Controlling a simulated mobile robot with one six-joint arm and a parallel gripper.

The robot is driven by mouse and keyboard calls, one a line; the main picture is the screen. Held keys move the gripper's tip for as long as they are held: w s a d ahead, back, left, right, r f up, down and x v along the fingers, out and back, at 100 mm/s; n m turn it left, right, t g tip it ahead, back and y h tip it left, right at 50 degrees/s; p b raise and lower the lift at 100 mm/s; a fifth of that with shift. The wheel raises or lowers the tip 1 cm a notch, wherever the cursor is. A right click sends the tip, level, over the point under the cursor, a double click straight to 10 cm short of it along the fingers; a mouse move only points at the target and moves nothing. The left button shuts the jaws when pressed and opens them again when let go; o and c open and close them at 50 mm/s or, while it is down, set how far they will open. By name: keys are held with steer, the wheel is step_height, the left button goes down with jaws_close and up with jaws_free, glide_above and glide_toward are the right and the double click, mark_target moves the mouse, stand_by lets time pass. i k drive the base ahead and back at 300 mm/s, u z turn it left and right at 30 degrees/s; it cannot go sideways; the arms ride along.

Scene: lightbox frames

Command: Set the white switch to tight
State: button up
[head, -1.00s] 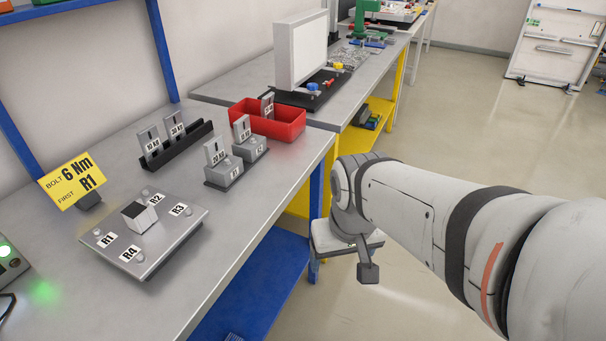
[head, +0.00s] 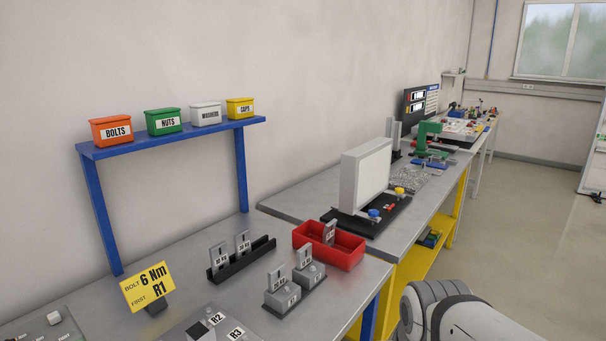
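I cannot make out a switch marked "tight". A small white piece (head: 54,318) stands on a grey box (head: 35,329) at the bottom left, partly cut off by the picture edge; I cannot tell whether it is the switch. A white-framed light panel (head: 366,176) stands on a black base (head: 372,217) on the far bench. The base carries a blue knob (head: 374,213), a yellow knob (head: 399,191) and a small red part (head: 390,207). My arm enters at the bottom right; my gripper is out of view below.
A yellow sign (head: 147,287) reads "BOLT 6 Nm FIRST R1". Near it are a plate (head: 190,328) with R labels, a black rack (head: 243,260), grey blocks (head: 281,298) and a red bin (head: 345,250). A blue shelf (head: 170,138) holds several labelled bins.

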mark_target(54, 317)
steer(key=z, duration=0.1)
steer(key=k, duration=0.55)
steer(key=u, duration=1.95)
steer(key=k, duration=0.65)
steer(key=z, duration=0.4)
steer(key=i, duration=1.5)
steer(key=u, duration=0.3)
